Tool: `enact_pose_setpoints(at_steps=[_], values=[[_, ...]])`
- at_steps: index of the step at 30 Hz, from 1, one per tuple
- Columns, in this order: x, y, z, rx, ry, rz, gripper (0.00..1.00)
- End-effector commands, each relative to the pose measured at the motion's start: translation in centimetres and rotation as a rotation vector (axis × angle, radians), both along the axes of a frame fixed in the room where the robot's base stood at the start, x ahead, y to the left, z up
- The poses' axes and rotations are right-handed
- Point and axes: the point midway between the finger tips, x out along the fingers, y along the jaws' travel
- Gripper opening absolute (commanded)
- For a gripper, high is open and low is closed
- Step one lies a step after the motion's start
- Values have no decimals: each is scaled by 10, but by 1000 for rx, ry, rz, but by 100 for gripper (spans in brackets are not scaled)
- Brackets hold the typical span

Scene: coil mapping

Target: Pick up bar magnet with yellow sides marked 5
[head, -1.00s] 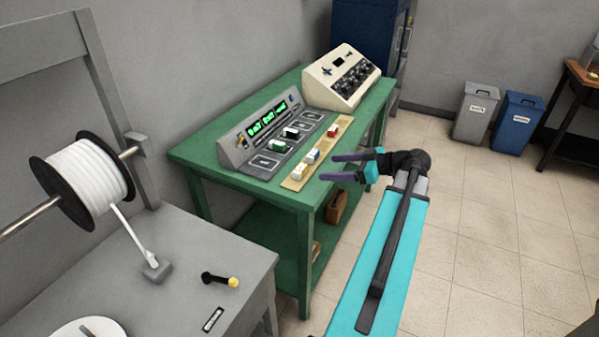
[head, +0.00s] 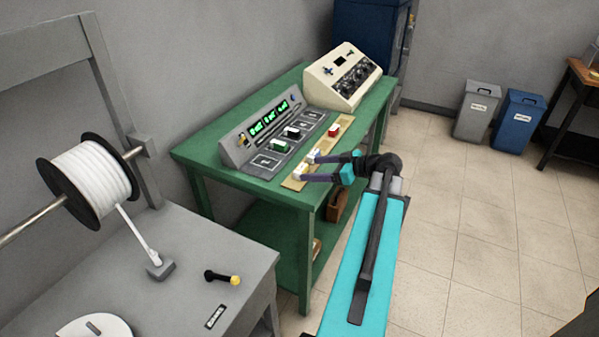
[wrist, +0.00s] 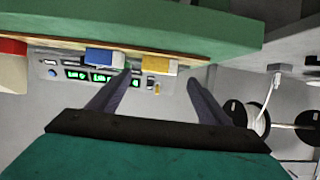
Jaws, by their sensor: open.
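The magnet with yellow sides (wrist: 158,71) shows in the wrist view, hanging upside down in the picture at the tan strip's edge. In the head view it is a small pale block (head: 301,169) at the near end of the strip. Its 5 mark is not readable. My gripper (head: 309,169) is open and empty, its fingers reaching over the strip from the right. In the wrist view the yellow magnet lies between the lines of the two fingers (wrist: 159,80), ahead of the tips. Whether a finger touches it cannot be told.
A blue-sided magnet (wrist: 105,58) sits close beside the yellow one, near one fingertip. A red magnet (head: 334,130) is farther along the strip. The grey console (head: 262,128) with green displays stands behind on the green table (head: 190,152).

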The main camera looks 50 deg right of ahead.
Motion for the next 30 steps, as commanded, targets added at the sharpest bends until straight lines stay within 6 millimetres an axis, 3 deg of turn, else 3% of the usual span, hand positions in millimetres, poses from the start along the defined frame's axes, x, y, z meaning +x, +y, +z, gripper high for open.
enact_pose_setpoints(at_steps=[17,30], values=[[8,2,-3,0,0,0,72],[45,11,-19,0,-1,0,72]])
